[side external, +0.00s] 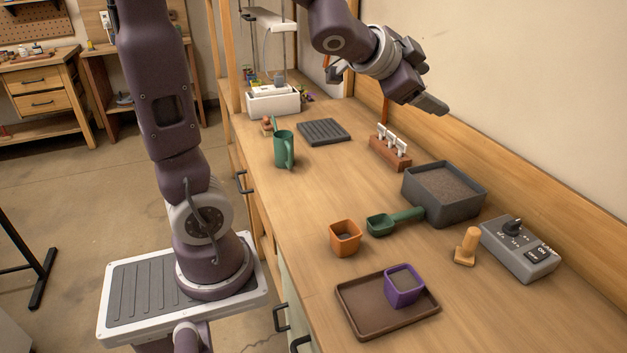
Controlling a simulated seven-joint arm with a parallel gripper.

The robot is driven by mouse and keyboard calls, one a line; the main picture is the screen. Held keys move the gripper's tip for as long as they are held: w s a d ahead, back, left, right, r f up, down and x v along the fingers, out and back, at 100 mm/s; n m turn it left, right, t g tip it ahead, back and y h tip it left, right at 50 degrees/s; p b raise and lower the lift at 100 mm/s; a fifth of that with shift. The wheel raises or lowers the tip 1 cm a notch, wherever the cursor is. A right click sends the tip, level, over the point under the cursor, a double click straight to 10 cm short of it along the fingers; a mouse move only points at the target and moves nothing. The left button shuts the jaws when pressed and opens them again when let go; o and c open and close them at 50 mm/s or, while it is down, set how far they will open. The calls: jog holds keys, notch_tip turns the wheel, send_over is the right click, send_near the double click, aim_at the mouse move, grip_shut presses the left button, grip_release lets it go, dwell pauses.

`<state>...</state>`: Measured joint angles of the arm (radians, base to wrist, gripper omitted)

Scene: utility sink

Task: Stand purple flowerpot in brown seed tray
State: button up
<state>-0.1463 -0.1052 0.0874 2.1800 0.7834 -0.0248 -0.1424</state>
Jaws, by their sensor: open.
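The purple flowerpot (404,287) is a small square pot with dark soil-like fill. It stands upright inside the brown seed tray (362,318), toward the tray's back right part. The brown seed tray is shallow and lies flat near the front of the bench. My gripper (440,108) is raised high above the back of the bench, near the wall, well away from the pot and tray. It is open and I see nothing in it; its fingers overlap from this angle.
An orange pot (345,238), green scoop (383,225), wooden tamper (467,247) and grey control box (521,250) surround the tray's far side. A dark soil bin (443,208), label holder (390,153), green watering can (284,150) and grey mat (323,132) stand farther back.

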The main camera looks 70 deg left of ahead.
jog(key=s+d+f+n+g+h, duration=0.1)
jog(key=s+d+f+g, duration=0.1)
jog(key=s, duration=0.6)
jog(key=s+d+f+n+g, duration=0.2)
jog(key=s+d, duration=0.3)
jog(key=s, duration=0.4)
jog(key=s+d+f+n+g+h, duration=0.1)
jog(key=s+d+f+g, duration=0.1)
jog(key=s, duration=0.7)
jog(key=shift+s+d+f+n+g+h, duration=0.15)
jog(key=shift+d+f+n+g+h, duration=0.2)
jog(key=shift+d, duration=0.5)
